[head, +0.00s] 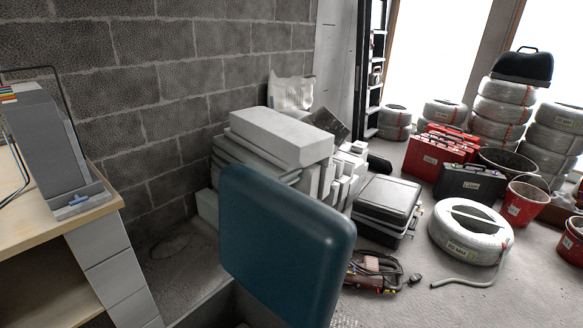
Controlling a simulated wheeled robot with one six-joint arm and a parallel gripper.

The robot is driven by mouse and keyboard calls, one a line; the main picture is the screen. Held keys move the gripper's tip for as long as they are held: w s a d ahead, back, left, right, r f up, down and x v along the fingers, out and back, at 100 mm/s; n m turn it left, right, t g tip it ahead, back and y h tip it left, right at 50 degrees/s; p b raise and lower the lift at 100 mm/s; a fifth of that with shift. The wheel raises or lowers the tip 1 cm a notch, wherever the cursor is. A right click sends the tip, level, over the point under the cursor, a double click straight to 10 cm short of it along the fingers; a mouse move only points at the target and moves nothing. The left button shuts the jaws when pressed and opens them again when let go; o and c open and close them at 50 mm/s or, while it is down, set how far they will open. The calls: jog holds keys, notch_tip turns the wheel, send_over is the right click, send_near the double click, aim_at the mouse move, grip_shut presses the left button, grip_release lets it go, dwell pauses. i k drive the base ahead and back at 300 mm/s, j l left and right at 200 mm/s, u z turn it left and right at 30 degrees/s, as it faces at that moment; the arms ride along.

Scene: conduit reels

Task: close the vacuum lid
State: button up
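A grey device (48,140) stands on a wooden table (75,225) at the left edge. It has a tall upright grey part and a low base with a small blue piece (79,201) at its front. I cannot tell whether the upright part is a raised lid. A thin black cable or rod arches over it. My gripper is not in view.
A dark blue rounded panel (287,247), like a chair back, stands close in front. Pale blocks (280,137) lie stacked by the brick wall. Black cases (386,205), conduit reels (470,236), red cases (432,157) and red buckets (522,203) crowd the floor at right.

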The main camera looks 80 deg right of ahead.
aim_at(293, 250)
jog(key=k+l, duration=0.15)
jog(key=l, duration=0.3)
jog(key=k+l, duration=0.1)
jog(key=l, duration=0.3)
jog(key=k+l, duration=0.15)
jog(key=l, duration=0.3)
jog(key=k+l, duration=0.15)
jog(key=l, duration=0.25)
jog(key=k+l, duration=0.1)
jog(key=l, duration=0.35)
jog(key=k+l, duration=0.15)
jog(key=l, duration=0.25)
jog(key=k+l, duration=0.15)
jog(key=l, duration=0.3)
